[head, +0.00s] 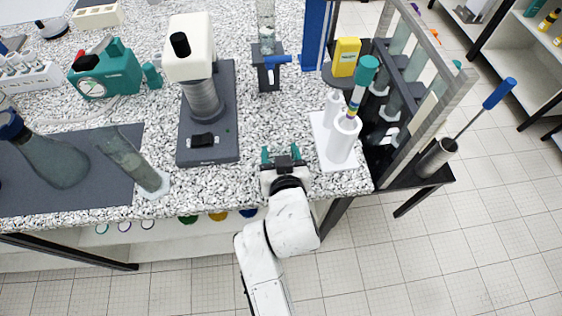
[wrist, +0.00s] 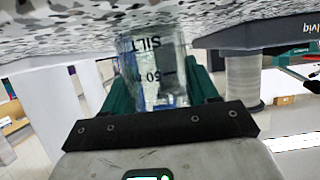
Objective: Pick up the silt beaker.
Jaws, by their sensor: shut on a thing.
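The silt beaker (wrist: 152,65) is a small clear vessel with dark printed letters reading SILT and a volume mark. It appears upside down in the wrist view, with the bench at the top of the picture. My gripper (wrist: 160,85) has its green fingers on either side of the beaker and is shut on it. In the head view my gripper (head: 282,155) is over the front part of the speckled bench. The beaker cannot be made out there. I cannot tell whether its base touches the bench.
The speckled bench (head: 255,185) holds a white-topped machine on a dark base (head: 228,110) left of my gripper. A white holder with cylinders (head: 343,140) is close on the right. A grey mat (head: 25,195) with a flask and tilted cylinder is far left. The bench's front edge is near.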

